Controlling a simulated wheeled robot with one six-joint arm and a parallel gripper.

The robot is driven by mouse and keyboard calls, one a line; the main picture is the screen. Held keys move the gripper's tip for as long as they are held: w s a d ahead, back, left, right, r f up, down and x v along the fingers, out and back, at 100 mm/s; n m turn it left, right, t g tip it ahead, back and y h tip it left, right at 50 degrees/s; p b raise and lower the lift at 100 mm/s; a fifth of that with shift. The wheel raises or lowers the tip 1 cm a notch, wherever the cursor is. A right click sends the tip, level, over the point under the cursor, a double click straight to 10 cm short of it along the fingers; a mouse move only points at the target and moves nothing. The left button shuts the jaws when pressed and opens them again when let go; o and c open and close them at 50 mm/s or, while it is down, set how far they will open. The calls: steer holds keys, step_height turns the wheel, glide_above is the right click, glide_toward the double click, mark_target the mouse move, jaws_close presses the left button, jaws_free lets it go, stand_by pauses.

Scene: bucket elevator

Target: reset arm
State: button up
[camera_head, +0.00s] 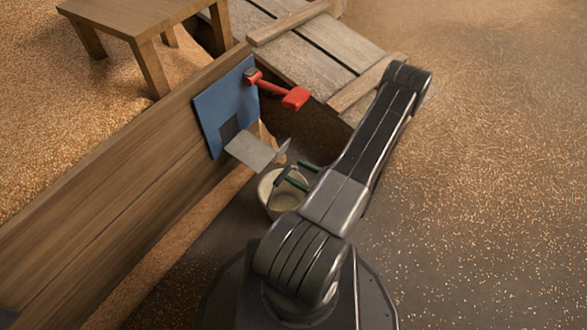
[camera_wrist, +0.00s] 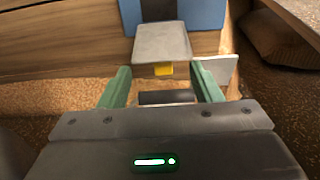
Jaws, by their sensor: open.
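My gripper (camera_head: 300,178) is in front of the wooden wall, above and beside a pale bucket (camera_head: 283,203). In the wrist view my gripper (camera_wrist: 160,78) has its two green fingers spread apart with nothing held between them. A grey plate (camera_head: 257,151) sticks out from the blue panel (camera_head: 213,112) just beyond the fingers. A red lever (camera_head: 285,92) is mounted on the blue panel. My arm partly hides the bucket.
The wooden wall (camera_head: 95,195) runs along the left. A wooden table (camera_head: 140,25) stands at the upper left and a plank ramp (camera_head: 300,55) at the top middle. The grain-strewn floor (camera_head: 480,200) at the right is open.

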mark_target(266, 161)
steer(key=shift+a, duration=0.1)
steer(key=b+x, duration=0.3)
steer(key=x, duration=1)
steer(key=shift+w+a+b, duration=0.2)
steer(key=shift+w+b, duration=0.1)
steer(key=shift+b, duration=0.1)
